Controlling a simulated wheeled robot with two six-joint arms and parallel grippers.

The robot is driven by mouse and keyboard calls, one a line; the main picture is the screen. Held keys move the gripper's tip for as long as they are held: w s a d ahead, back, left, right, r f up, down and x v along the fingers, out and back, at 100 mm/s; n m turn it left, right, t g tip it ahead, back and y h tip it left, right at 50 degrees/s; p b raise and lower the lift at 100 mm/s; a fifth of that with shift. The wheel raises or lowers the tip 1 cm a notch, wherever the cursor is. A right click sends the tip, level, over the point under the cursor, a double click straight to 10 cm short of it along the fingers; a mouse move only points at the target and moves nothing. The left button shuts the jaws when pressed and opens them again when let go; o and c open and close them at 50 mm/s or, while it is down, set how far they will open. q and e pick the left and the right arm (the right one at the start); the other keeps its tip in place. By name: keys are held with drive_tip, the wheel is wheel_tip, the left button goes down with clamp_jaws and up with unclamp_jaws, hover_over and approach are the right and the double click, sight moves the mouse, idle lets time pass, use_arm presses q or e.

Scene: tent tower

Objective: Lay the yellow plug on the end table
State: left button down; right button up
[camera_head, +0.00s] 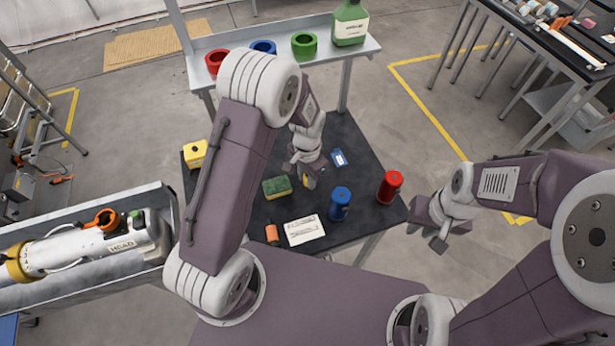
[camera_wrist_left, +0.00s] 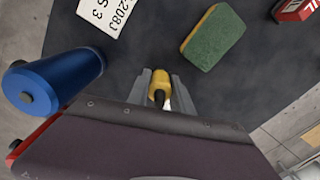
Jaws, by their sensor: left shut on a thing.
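My left gripper (camera_head: 307,180) is above the dark-topped table (camera_head: 365,205) in the middle. It is shut on the yellow plug (camera_wrist_left: 159,84), which shows between its two fingers in the left wrist view. The plug has a dark tip pointing down in that view. In the head view only a bit of yellow shows by the fingertips. Whether the plug touches the tabletop is hard to tell. My right gripper (camera_head: 440,236) is off the table's right side, with no object visible in it; its opening is unclear.
Around the left gripper lie a green-and-yellow sponge (camera_head: 277,187), a blue can (camera_head: 341,203), a white card (camera_head: 304,229) and a blue tag (camera_head: 339,158). A shelf (camera_head: 330,58) stands behind.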

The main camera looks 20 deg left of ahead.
use_arm(q)
drive_tip(key=shift+f, duration=0.25)
drive_tip(key=c, duration=1.1)
unclamp_jaws()
drive_tip(key=shift+c, duration=0.2)
wheel_tip(320, 180, up, 12)
drive_tip(key=shift+r+b, duration=0.2)
drive_tip(key=shift+b, duration=0.25)
drive_tip(key=s+a+f+n, duration=0.1)
drive_tip(key=s+a+n, duration=0.1)
drive_tip(key=s, duration=0.4)
drive_tip(key=s+a+f+n+t, duration=0.1)
drive_tip(key=s+a+n, duration=0.2)
drive_tip(key=s+n, duration=0.2)
drive_tip(key=shift+s+a+f, duration=0.15)
drive_tip(key=shift+s+a, duration=0.15)
drive_tip(key=shift+s, duration=0.7)
